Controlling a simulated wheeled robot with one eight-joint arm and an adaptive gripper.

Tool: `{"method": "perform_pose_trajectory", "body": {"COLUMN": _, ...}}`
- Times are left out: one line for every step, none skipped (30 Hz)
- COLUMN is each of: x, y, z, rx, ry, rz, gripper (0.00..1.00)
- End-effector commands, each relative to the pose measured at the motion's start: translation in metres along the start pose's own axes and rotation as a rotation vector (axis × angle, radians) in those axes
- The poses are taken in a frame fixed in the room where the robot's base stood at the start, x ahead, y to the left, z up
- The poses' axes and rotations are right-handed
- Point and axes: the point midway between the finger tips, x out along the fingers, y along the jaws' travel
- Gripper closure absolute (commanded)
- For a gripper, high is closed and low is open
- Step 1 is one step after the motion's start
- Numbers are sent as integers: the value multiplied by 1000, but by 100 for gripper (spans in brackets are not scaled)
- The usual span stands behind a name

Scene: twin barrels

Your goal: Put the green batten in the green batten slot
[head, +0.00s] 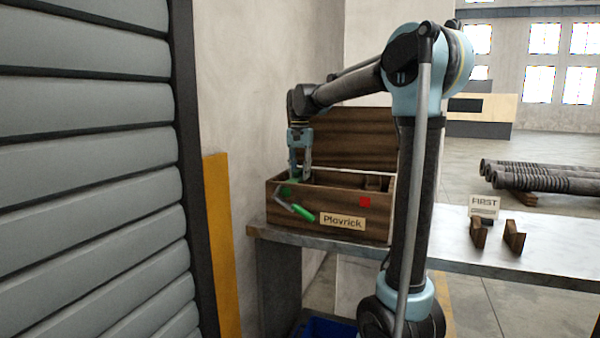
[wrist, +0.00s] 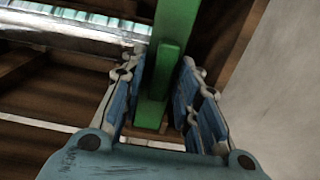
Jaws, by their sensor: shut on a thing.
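My gripper (head: 299,174) is at the left end of an open wooden box (head: 318,207), with its fingertips at the box's rim. In the wrist view my gripper (wrist: 158,98) is shut on the green batten (wrist: 174,35), a long flat-sided green bar between the two finger pads. The batten's lower end reaches down among brown wooden parts. In the head view the batten is mostly hidden by the fingers and the box. The slot itself cannot be made out.
The box stands on a metal table (head: 460,240) with two wooden blocks (head: 514,237) and a "FIRST" sign (head: 484,206).

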Motion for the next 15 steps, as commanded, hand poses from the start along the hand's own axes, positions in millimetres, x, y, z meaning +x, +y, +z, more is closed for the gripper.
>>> {"method": "perform_pose_trajectory", "body": {"x": 1, "y": 0, "z": 0, "rx": 0, "ry": 0, "rz": 0, "gripper": 95}}
{"method": "perform_pose_trajectory", "body": {"x": 2, "y": 0, "z": 0, "rx": 0, "ry": 0, "rz": 0, "gripper": 95}}
{"method": "perform_pose_trajectory", "body": {"x": 2, "y": 0, "z": 0, "rx": 0, "ry": 0, "rz": 0, "gripper": 95}}
{"method": "perform_pose_trajectory", "body": {"x": 3, "y": 0, "z": 0, "rx": 0, "ry": 0, "rz": 0, "gripper": 95}}
{"method": "perform_pose_trajectory", "body": {"x": 4, "y": 0, "z": 0, "rx": 0, "ry": 0, "rz": 0, "gripper": 95}}
{"method": "perform_pose_trajectory", "body": {"x": 4, "y": 0, "z": 0, "rx": 0, "ry": 0, "rz": 0, "gripper": 95}}
{"method": "perform_pose_trajectory", "body": {"x": 5, "y": 0, "z": 0, "rx": 0, "ry": 0, "rz": 0, "gripper": 95}}
{"method": "perform_pose_trajectory", "body": {"x": 6, "y": 0, "z": 0, "rx": 0, "ry": 0, "rz": 0, "gripper": 95}}
{"method": "perform_pose_trajectory", "body": {"x": 6, "y": 0, "z": 0, "rx": 0, "ry": 0, "rz": 0, "gripper": 95}}
{"method": "perform_pose_trajectory", "body": {"x": 7, "y": 0, "z": 0, "rx": 0, "ry": 0, "rz": 0, "gripper": 95}}
{"method": "perform_pose_trajectory", "body": {"x": 8, "y": 0, "z": 0, "rx": 0, "ry": 0, "rz": 0, "gripper": 95}}
{"method": "perform_pose_trajectory", "body": {"x": 8, "y": 0, "z": 0, "rx": 0, "ry": 0, "rz": 0, "gripper": 95}}
{"method": "perform_pose_trajectory", "body": {"x": 9, "y": 0, "z": 0, "rx": 0, "ry": 0, "rz": 0, "gripper": 95}}
{"method": "perform_pose_trajectory", "body": {"x": 10, "y": 0, "z": 0, "rx": 0, "ry": 0, "rz": 0, "gripper": 95}}
{"method": "perform_pose_trajectory", "body": {"x": 10, "y": 0, "z": 0, "rx": 0, "ry": 0, "rz": 0, "gripper": 95}}
